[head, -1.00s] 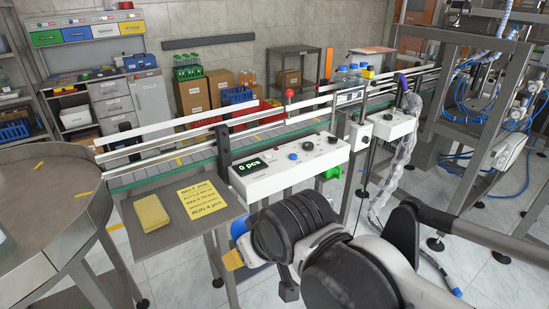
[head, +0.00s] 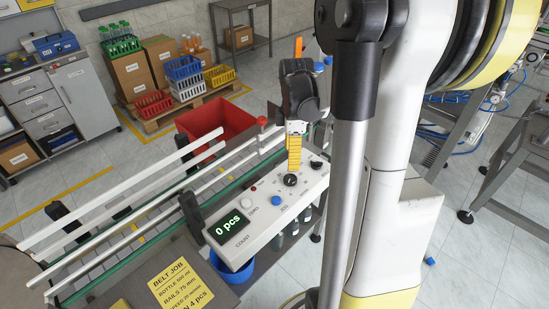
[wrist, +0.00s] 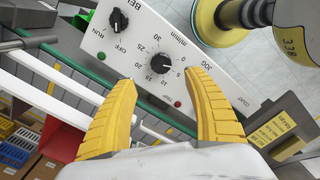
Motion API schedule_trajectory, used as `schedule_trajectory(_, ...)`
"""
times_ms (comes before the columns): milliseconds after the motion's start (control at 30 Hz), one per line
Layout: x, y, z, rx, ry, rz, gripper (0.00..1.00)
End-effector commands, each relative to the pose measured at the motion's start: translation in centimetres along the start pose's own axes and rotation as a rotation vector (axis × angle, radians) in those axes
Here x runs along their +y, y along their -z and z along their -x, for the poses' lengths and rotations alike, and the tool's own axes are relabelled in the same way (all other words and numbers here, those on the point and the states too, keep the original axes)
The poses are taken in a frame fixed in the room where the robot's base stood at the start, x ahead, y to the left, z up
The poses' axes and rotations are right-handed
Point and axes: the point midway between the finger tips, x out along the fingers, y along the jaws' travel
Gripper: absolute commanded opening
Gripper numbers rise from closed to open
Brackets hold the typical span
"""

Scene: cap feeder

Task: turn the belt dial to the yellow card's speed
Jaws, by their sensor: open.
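The belt dial is a small black knob (head: 290,180) on the white control panel (head: 240,222). In the wrist view the dial (wrist: 160,63) sits inside a printed speed scale in m/min; its pointer is too small to read surely. My gripper (head: 293,170) points down over the dial. In the wrist view my gripper (wrist: 159,77) is open, its two yellow fingers to either side of the dial in the picture; I cannot tell whether they touch it. The yellow card (head: 180,287) lies at the lower left and seems to read speed 20 m/min.
The panel's counter display (head: 228,225) reads 0 pcs. A second black knob (wrist: 117,20) marked OFF and RUN is near the dial. A blue button (head: 274,201) and a red one (head: 253,187) are beside it. Guide rails (head: 130,205) run behind the panel.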

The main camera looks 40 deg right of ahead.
Motion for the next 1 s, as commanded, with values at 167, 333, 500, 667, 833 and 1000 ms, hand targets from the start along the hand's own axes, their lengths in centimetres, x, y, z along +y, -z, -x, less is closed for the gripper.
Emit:
schedule_trajectory(167, 0.1, 0.1, -3.8, 0.000, -0.001, -0.001, 0.60)
schedule_trajectory(333, 0.0, 0.1, -7.1, 0.000, -0.002, -0.001, 0.60)
schedule_trajectory(500, 0.1, 0.1, -9.1, 0.000, -0.002, -0.001, 0.60)
schedule_trajectory(667, 0.0, 0.1, -9.8, 0.000, -0.003, -0.002, 0.60)
schedule_trajectory(833, 0.0, 0.1, -9.8, 0.000, -0.003, -0.002, 0.60)
schedule_trajectory(1000, 0.0, 0.1, -9.7, 0.000, -0.003, -0.002, 0.28)
